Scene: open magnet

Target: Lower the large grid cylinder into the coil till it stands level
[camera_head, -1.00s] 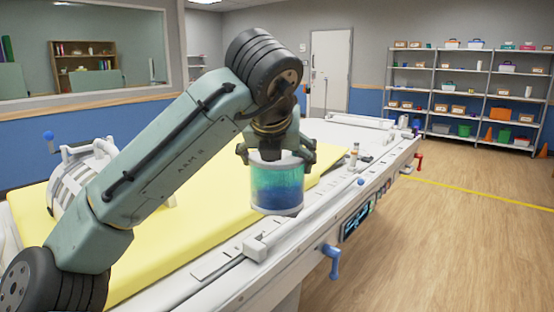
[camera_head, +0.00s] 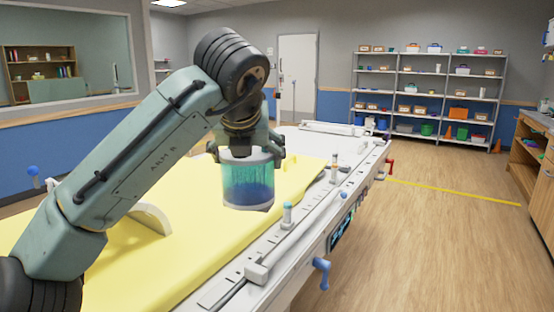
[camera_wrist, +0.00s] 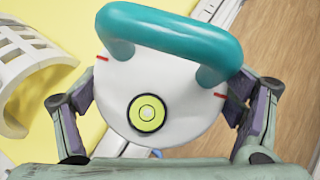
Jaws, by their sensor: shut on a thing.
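The large grid cylinder (camera_head: 248,182) is clear-walled with blue-green contents and a white top, and hangs upright from my gripper (camera_head: 248,150) over the yellow mat. In the wrist view its white lid (camera_wrist: 120,95) carries a teal handle (camera_wrist: 165,32), a round yellow-green level (camera_wrist: 147,113) and red marks. My gripper's fingers are shut on its sides. The coil, a white slotted shell, shows partly at the left of the wrist view (camera_wrist: 30,70). In the head view only a pale curved rim (camera_head: 155,215) shows beside my arm, which hides the rest.
The yellow mat (camera_head: 190,250) lies on a white patient table with a side rail (camera_head: 285,245).

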